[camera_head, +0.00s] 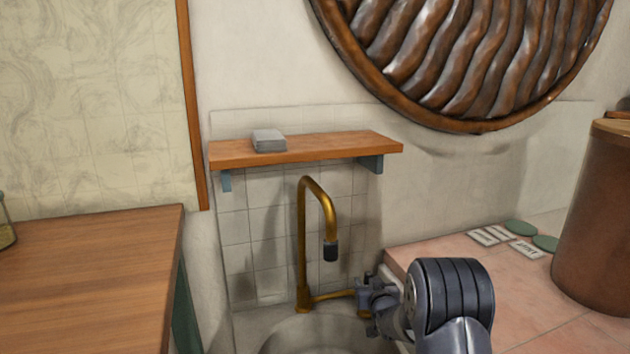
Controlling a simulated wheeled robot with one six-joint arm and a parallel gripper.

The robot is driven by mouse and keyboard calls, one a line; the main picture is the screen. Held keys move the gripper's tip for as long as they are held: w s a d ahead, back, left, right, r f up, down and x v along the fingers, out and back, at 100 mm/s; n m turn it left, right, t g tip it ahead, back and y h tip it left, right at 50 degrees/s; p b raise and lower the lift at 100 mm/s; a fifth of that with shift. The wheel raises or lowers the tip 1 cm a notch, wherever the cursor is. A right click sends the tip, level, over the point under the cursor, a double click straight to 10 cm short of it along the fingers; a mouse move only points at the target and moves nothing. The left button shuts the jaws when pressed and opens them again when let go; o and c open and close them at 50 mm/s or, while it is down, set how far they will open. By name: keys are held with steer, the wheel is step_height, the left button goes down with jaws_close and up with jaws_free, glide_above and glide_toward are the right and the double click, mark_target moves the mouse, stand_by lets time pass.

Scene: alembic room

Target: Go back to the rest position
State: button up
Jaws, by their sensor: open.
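My gripper (366,300) is in the lower middle of the head view, at the end of my dark grey arm. It is over the right side of the sink (290,335), close to the base of the brass faucet (303,235). Its fingers are small here and partly hidden by the wrist. It is open, and I see nothing held in it. I cannot tell whether it touches the faucet's side lever (335,294).
A wooden shelf (330,148) with a grey block (268,140) hangs above the faucet. A wooden table (90,270) stands left. The pink tiled counter (530,300) at right holds green discs (521,228), labelled cards (490,236) and a large brown container (600,220).

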steer(key=shift+w+f, duration=0.2)
steer(key=shift+w, duration=0.25)
steer(key=shift+s+b, duration=0.1)
steer(key=shift+b, duration=0.25)
steer(key=shift+t, duration=0.3)
steer(key=shift+r, duration=0.1)
steer(key=shift+r, duration=0.1)
